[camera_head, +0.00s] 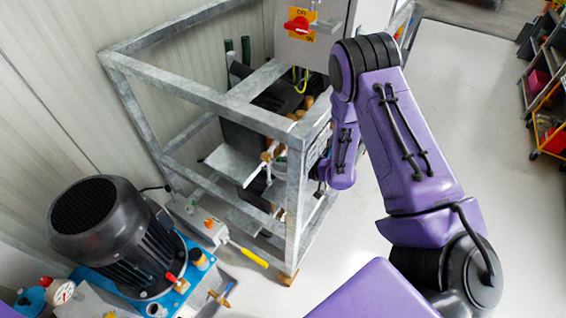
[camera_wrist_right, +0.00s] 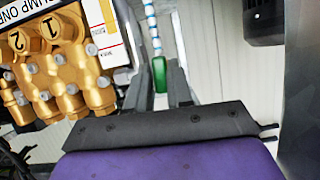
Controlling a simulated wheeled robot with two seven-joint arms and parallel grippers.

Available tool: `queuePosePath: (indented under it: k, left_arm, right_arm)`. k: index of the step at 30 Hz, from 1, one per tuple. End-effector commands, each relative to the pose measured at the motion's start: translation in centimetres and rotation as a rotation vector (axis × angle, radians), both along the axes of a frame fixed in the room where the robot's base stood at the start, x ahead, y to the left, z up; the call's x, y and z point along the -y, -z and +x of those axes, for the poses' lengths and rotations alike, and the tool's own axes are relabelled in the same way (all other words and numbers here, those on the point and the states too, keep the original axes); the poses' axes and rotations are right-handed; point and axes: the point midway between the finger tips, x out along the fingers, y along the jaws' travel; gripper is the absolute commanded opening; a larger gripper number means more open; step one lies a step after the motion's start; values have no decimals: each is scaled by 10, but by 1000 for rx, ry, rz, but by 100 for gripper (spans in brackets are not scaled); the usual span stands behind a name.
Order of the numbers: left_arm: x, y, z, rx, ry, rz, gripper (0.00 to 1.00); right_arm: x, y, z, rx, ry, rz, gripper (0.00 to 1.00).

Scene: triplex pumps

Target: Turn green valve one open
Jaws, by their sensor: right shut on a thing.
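The green valve handle (camera_wrist_right: 160,74) shows in the right wrist view, upright between the two grey fingers of my right gripper (camera_wrist_right: 161,84). The gripper is shut on it. A blue and white striped line runs up behind the handle. In the head view my right arm reaches to the right side of the grey metal frame. Its fingertips are mostly hidden there behind the wrist and frame post, and I cannot clearly make out the handle. My left gripper is not in view.
The brass pump block (camera_wrist_right: 60,55) marked 1 and 2 sits left of the fingers. The metal frame (camera_head: 294,205) stands close to my right wrist. A black motor (camera_head: 115,235) and a yellow lever (camera_head: 248,256) are at lower left.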

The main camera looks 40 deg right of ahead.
Motion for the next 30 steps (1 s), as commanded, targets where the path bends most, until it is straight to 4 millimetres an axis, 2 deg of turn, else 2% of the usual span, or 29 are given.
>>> queuePosePath:
  k: [21,22,23,30]
  left_arm:
    - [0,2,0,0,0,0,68]
    - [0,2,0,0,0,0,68]
    - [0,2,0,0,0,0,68]
    - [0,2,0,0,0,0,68]
  right_arm:
    - [-2,2,-2,21,-4,-63,0]
    - [-2,2,-2,21,-4,-63,30]
    - [-1,2,-2,21,-4,-63,40]
    - [-1,1,-1,24,-2,-63,42]
